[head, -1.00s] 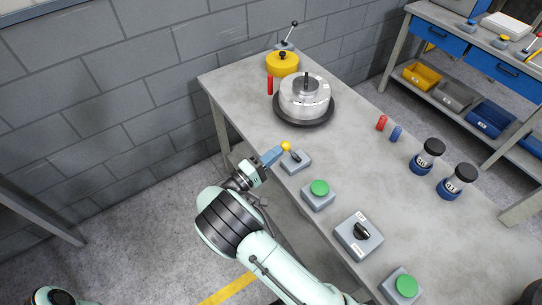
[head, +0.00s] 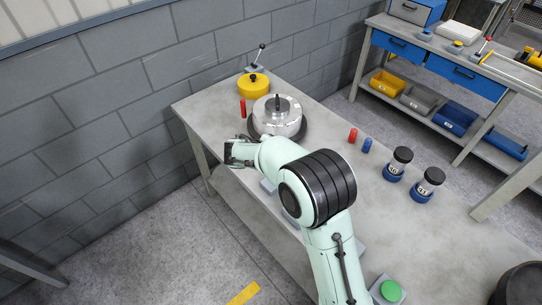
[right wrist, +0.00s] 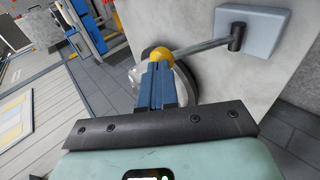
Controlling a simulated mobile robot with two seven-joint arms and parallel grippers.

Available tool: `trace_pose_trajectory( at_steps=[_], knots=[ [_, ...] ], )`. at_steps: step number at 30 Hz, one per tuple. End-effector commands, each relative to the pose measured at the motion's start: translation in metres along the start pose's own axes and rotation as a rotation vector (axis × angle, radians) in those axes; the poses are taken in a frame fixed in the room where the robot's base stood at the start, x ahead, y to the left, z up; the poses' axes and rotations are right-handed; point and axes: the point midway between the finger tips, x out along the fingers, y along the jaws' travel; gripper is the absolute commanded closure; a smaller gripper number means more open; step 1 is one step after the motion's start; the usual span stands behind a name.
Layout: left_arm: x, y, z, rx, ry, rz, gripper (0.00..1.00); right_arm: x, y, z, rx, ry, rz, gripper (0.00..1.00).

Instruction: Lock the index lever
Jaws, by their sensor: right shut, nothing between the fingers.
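The lever has a yellow ball knob (right wrist: 160,55) on a grey metal rod that runs to a pivot on a grey-blue base (right wrist: 265,32) in the right wrist view. My right gripper (right wrist: 155,75) is shut and empty. Its blue fingertips are right at the knob and overlap its lower edge in the picture. I cannot tell whether they touch it. In the head view my right arm covers the lever, and the fingers are hidden beyond the dark wrist. My left gripper is not in view.
A silver drum (head: 277,108) stands on a dark round base close beyond my right wrist. Dark-capped jars (head: 397,165) stand on the right of the grey table (head: 380,208). A green button (head: 390,291) is near the front.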

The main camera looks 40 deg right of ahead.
Motion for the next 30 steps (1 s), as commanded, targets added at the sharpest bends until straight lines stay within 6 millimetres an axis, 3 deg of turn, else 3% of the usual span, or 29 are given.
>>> trace_pose_trajectory(
  at_steps=[4, 12, 30],
  knots=[
    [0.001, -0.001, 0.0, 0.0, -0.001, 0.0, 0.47, 0.011, 0.007, 0.002, 0.015, -0.002, -0.092, 1.0],
    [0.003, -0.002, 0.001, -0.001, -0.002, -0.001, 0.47, 0.022, 0.011, 0.002, 0.008, -0.001, -0.091, 1.0],
    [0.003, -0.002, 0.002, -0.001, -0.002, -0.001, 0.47, 0.027, 0.014, 0.004, 0.009, -0.006, -0.087, 1.0]
  ],
)
